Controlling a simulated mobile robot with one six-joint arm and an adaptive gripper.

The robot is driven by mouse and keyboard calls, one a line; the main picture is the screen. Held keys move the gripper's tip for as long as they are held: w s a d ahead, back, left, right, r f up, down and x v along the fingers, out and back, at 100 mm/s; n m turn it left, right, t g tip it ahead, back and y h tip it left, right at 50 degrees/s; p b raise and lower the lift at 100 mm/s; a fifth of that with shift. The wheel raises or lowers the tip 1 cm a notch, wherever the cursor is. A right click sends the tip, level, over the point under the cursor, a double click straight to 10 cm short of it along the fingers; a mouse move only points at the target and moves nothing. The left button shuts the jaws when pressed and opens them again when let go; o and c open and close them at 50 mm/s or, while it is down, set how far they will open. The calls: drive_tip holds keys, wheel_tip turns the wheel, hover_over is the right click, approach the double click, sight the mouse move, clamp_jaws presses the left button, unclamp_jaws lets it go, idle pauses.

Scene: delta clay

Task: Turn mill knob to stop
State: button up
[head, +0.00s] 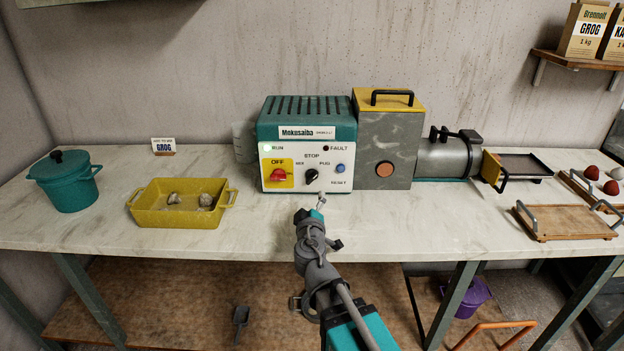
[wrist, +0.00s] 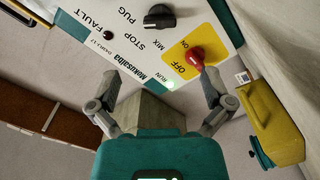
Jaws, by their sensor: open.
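The mill control box (head: 305,130) is teal with a white front panel and stands on the bench. Its black knob (head: 311,175) sits under the word STOP, between MIX and PUG. My gripper (head: 318,208) is in front of and below the panel, apart from the knob. In the wrist view my gripper (wrist: 158,82) has its fingers spread with nothing between them. The green RUN light (head: 267,148) is lit.
A red OFF switch (head: 278,176) on a yellow plate is left of the knob; one fingertip appears near it in the wrist view. A yellow tray (head: 163,215) and teal pot (head: 68,190) stand left. The grey mill housing (head: 385,150) is right. The bench front is clear.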

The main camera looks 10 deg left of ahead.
sight(312, 180)
drive_tip(key=w, duration=0.4)
drive_tip(key=w+a, duration=0.1)
drive_tip(key=w, duration=0.3)
drive_tip(key=w+a, duration=0.1)
drive_tip(key=w, duration=0.3)
drive_tip(key=shift+w, duration=0.15)
drive_tip(key=c, duration=1.1)
drive_tip(key=shift+n, duration=0.3)
drive_tip(key=n, duration=0.7)
